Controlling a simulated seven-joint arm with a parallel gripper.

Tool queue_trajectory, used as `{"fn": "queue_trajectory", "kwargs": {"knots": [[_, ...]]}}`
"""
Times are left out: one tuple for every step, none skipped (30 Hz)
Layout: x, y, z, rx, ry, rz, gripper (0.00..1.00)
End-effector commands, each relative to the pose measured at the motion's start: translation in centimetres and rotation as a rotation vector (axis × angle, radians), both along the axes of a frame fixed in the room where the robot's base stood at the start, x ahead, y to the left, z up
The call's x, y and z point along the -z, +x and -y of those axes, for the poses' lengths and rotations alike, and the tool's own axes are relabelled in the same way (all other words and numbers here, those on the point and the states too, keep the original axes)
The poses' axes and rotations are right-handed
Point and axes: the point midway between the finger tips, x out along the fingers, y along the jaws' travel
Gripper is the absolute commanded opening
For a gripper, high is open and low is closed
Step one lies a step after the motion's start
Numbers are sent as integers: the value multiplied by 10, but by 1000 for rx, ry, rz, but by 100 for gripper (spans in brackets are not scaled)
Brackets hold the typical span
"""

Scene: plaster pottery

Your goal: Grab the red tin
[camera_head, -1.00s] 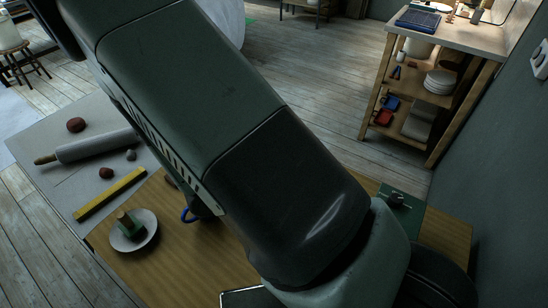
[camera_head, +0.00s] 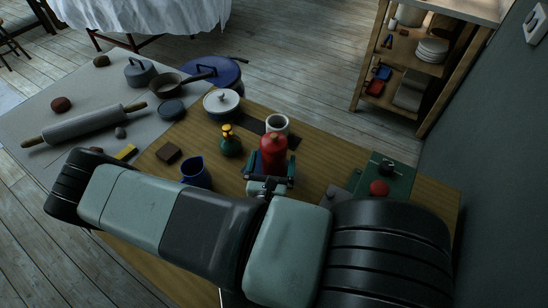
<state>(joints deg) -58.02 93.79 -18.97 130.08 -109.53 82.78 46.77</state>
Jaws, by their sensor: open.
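The red tin (camera_head: 273,147) stands upright on the wooden table, right of the middle of the picture. It has a rounded top with a small knob. My gripper (camera_head: 270,169) is low at the near side of the tin, with its jaws open. One finger shows on each side of the tin's lower part. The tin's base is hidden by the gripper, and I cannot tell whether the fingers touch it.
A white cup (camera_head: 277,124) stands close behind the tin. A green bottle (camera_head: 230,147) with a yellow top and a blue pitcher (camera_head: 195,174) stand to the left. A white lidded pot (camera_head: 222,103) is farther back.

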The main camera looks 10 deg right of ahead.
Motion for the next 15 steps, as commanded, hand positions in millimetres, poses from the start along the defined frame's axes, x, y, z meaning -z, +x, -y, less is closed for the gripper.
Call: {"fn": "queue_trajectory", "kwargs": {"knots": [[0, 6, 3, 2, 1, 1, 100], [0, 9, 4, 3, 1, 1, 100], [0, 14, 7, 3, 0, 2, 100], [-1, 19, 8, 2, -1, 2, 100], [-1, 23, 10, 3, -1, 2, 100], [0, 29, 12, 3, 0, 2, 100], [0, 33, 14, 3, 0, 2, 100], [0, 36, 15, 3, 0, 2, 100], [-1, 40, 17, 2, 0, 2, 100], [0, 42, 17, 2, 1, 1, 100], [0, 44, 18, 2, 1, 1, 100], [0, 45, 18, 2, 1, 0, 100], [0, 46, 19, 2, 1, 0, 100], [0, 46, 19, 2, 0, 0, 100], [0, 46, 19, 2, 0, 0, 100]]}}
